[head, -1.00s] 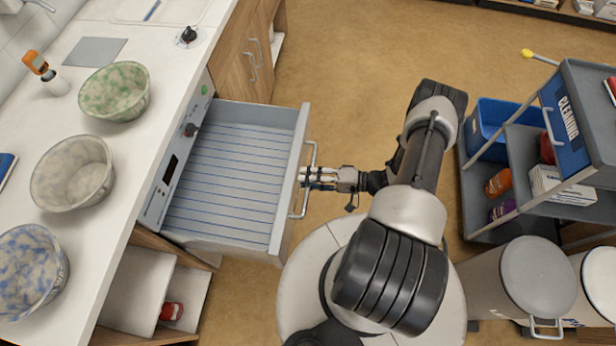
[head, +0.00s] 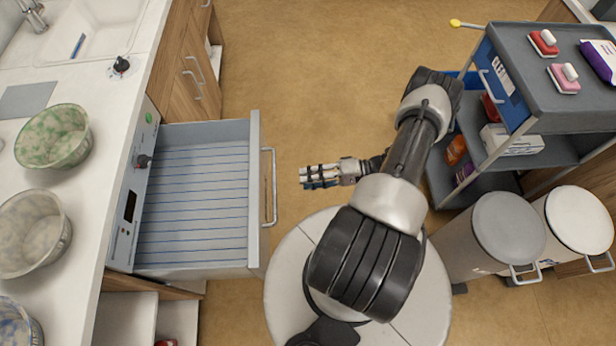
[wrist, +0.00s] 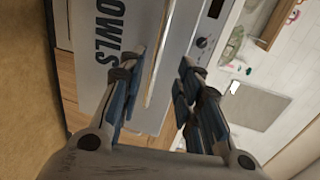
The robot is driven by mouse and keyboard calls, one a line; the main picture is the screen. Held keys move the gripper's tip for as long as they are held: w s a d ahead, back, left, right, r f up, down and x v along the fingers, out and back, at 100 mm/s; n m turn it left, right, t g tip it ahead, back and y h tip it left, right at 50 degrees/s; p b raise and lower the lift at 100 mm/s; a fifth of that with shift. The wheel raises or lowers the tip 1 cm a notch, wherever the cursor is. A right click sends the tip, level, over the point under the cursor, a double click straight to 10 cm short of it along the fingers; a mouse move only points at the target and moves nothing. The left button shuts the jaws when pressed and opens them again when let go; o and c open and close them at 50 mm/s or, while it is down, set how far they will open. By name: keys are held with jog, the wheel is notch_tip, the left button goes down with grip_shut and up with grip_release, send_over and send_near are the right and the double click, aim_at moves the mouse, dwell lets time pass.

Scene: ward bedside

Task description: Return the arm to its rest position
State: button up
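My gripper (head: 306,177) is in the open space just right of the pulled-out drawer in the head view, apart from the drawer's handle (head: 269,187). In the wrist view my gripper's fingers (wrist: 157,85) stand apart with nothing between them. The drawer (head: 195,200) is open and empty, with a blue-lined bottom. Its front shows in the wrist view with dark lettering reading "OWLS" (wrist: 117,32); any letter before it is out of sight. My arm reaches left from my base in the head view.
Several bowls, among them a green one (head: 52,136), stand on the counter (head: 92,100) at left. A grey cleaning cart (head: 545,105) stands at upper right. Two bins, one grey-lidded (head: 508,226) and one white-lidded (head: 580,220), stand at right. The floor (head: 310,80) beyond my gripper is clear.

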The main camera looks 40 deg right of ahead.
jog(key=shift+r, duration=0.15)
jog(key=w+a+r+n+g+h, duration=0.25)
jog(key=r+g, duration=0.25)
jog(key=r, duration=0.7)
jog(key=w+a+r+n+g+h, duration=0.1)
jog(key=w+a+r+n+g, duration=0.25)
jog(key=r, duration=0.95)
jog(key=s+a+r+t+h, duration=0.1)
jog(key=s+a+r+h, duration=0.3)
jog(key=r, duration=0.5)
jog(key=s+a+r+n+t+h, duration=0.1)
jog(key=s+a+r+t+h, duration=0.1)
jog(key=s+a+r+h, duration=0.3)
jog(key=s+a+r, duration=0.2)
jog(key=s+r, duration=0.2)
jog(key=shift+s+n, duration=0.15)
jog(key=shift+n, duration=0.15)
